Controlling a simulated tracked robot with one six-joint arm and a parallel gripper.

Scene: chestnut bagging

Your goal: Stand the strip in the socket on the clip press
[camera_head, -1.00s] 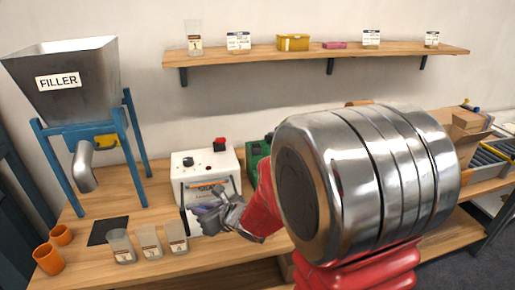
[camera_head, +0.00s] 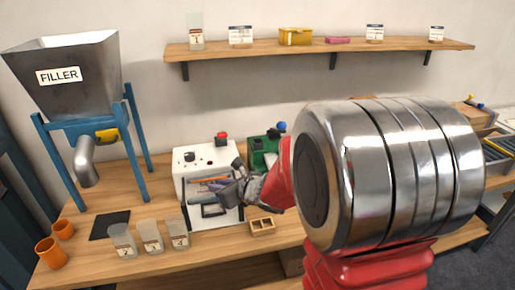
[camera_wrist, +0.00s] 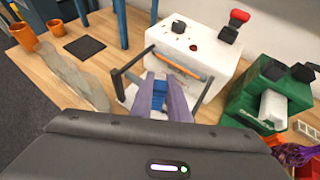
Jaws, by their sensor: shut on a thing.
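My gripper (camera_wrist: 160,93) is shut on a small blue piece (camera_wrist: 158,98), held between its grey-purple fingers; I take it to be the strip. Most of the piece is hidden by the fingers. In the head view my gripper (camera_head: 226,190) is in front of the white machine. The green machine (camera_wrist: 257,103), which looks like the clip press, stands to the right of the gripper, apart from it. The green machine also shows in the head view (camera_head: 262,152), partly behind my arm. I cannot make out its socket.
The white machine (camera_head: 193,157) has a red knob and a dark front frame. A small wooden tray (camera_head: 262,234) lies right of it. Several clear cups (camera_head: 151,238) and orange cups (camera_head: 50,253) stand at the left, near the filler (camera_head: 70,85). A purple mesh (camera_wrist: 294,154) is at the right.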

